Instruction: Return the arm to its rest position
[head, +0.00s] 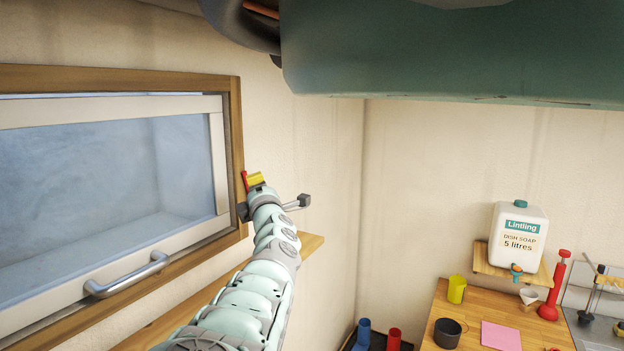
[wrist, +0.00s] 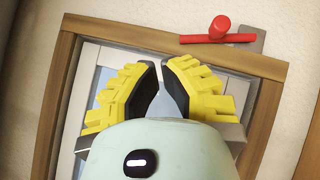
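My arm reaches up from the bottom of the head view toward the right side of the window frame. My gripper (head: 254,178) is at its end, beside the frame's right post. In the wrist view my gripper (wrist: 160,64) has yellow fingers with black inner pads. The fingertips lean close together with a narrow gap between them, and I see nothing held. A red lever (wrist: 217,38) on a grey plate lies past the fingertips, apart from them. It also shows as a small red piece (head: 245,181) next to my gripper in the head view.
The window (head: 228,130) with a wooden frame and grey handle (head: 127,275) fills the left. A wooden ledge (head: 311,243) runs under my arm. A large green body (head: 450,60) hangs overhead. A workbench (head: 470,338) with a yellow cup (head: 457,289) and soap jug (head: 518,237) stands right.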

